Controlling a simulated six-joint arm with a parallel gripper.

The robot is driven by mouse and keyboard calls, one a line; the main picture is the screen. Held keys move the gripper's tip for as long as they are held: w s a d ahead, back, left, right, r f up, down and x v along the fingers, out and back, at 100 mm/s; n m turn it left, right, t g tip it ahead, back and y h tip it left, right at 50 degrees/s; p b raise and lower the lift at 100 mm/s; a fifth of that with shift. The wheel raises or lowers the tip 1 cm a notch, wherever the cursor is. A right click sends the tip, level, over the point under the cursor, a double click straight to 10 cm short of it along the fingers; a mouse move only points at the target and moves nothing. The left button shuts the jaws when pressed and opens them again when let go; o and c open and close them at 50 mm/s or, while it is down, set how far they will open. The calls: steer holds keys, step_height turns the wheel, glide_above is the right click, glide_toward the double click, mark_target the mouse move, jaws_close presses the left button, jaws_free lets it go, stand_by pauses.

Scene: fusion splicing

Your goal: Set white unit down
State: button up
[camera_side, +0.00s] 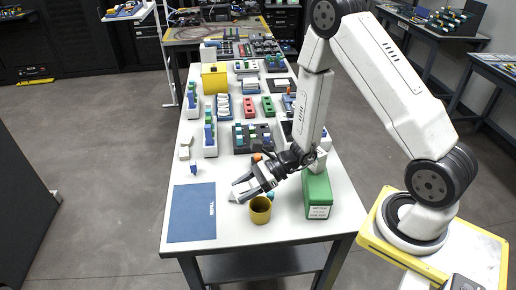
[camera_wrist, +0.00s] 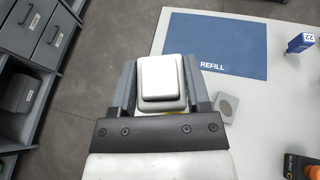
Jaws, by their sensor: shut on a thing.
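The white unit (camera_wrist: 160,77) is a small rounded white block between the two fingers of my gripper (camera_wrist: 158,88) in the wrist view. In the side view my gripper (camera_side: 248,188) is shut on the white unit (camera_side: 238,194), low over the front of the table. It is just right of the blue mat (camera_side: 192,212) and close behind the yellow cup (camera_side: 260,210). In the wrist view the mat (camera_wrist: 218,45), marked REFILL, lies beyond the fingers. I cannot tell how high the unit is above the table.
A green box (camera_side: 318,196) stands at the front right. A small blue box (camera_side: 194,168) stands behind the mat, with pale blocks (camera_side: 185,148) farther back. Racks and trays fill the rear table.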

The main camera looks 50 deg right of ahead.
steer(key=s+a+n+g, duration=0.2)
steer(key=s+a, duration=0.1)
glide_above(206, 217)
steer(key=s, duration=0.2)
steer(key=shift+y, duration=0.4)
steer(key=f, duration=0.8)
steer(key=shift+w+d, duration=0.1)
steer(key=shift+w, duration=0.15)
steer(key=shift+w+f, duration=0.5)
steer(key=shift+f, duration=0.05)
steer(key=shift+f, duration=0.1)
steer(key=shift+w+f, duration=0.15)
steer(key=shift+w, duration=0.05)
steer(key=shift+f, duration=1.6)
steer(key=shift+f+m, duration=0.15)
steer(key=shift+m, duration=0.15)
